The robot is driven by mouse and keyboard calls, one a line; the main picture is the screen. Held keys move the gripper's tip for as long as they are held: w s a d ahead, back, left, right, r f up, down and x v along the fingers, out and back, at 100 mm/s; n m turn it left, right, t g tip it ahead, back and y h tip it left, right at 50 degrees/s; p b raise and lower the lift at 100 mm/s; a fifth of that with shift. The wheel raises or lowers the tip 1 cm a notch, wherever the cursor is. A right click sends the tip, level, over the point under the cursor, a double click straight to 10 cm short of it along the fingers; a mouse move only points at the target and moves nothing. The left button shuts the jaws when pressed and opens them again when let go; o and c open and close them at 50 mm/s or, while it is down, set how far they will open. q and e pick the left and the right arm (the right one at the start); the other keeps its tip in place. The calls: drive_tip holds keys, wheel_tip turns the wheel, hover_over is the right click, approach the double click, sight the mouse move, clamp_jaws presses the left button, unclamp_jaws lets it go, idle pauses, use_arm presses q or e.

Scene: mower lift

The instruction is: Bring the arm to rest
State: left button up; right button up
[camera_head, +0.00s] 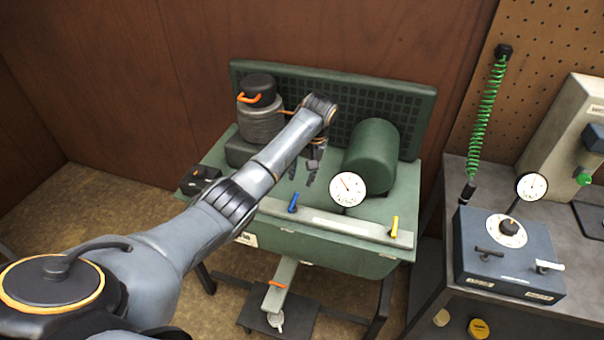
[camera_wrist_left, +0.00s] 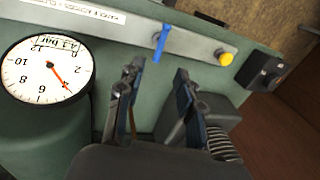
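My left arm reaches in from the lower left over the green machine bench (camera_head: 330,243). My left gripper (camera_head: 312,174) hangs fingers down above the bench, left of the white dial gauge (camera_head: 348,188). In the left wrist view the two fingers of the left gripper (camera_wrist_left: 156,78) stand apart with nothing between them. A blue lever (camera_wrist_left: 161,44) on the front strip lies beyond the fingertips in that view; it also shows in the head view (camera_head: 294,202). The gauge (camera_wrist_left: 47,70) is at left in the wrist view. My right gripper is out of view.
A green cylinder (camera_head: 373,155) stands right of the gripper, and a grey motor with a black cap (camera_head: 257,90) behind left. A yellow lever (camera_head: 395,227) is at the strip's right end. A yellow knob (camera_wrist_left: 225,59) and a dark switch box (camera_wrist_left: 262,72) show in the wrist view.

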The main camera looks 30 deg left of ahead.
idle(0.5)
use_arm(q)
drive_tip(key=s+d+f+m+t+h, duration=0.1)
drive_tip(key=s+d+f+m, duration=0.1)
drive_tip(key=s+d+f, duration=0.5)
drive_tip(key=s+d+f+m+t, duration=0.1)
drive_tip(key=s+d+f+m, duration=0.1)
drive_tip(key=s+d+f, duration=0.45)
drive_tip(key=s+r+t+h, duration=0.1)
drive_tip(key=s+r, duration=0.3)
drive_tip(key=s, duration=0.7)
drive_tip(key=s+r+t, duration=0.1)
drive_tip(key=s+r, duration=0.3)
drive_tip(key=s, duration=0.7)
wheel_tip(320, 180, down, 29)
drive_tip(key=s+d+m+g+b, duration=0.1)
drive_tip(key=b, duration=0.3)
drive_tip(key=s+a+f+g+b, duration=0.1)
drive_tip(key=s+a+f+b, duration=0.2)
drive_tip(key=s+f, duration=1.4)
wheel_tip(320, 180, down, 4)
drive_tip(key=shift+s+r, duration=0.15)
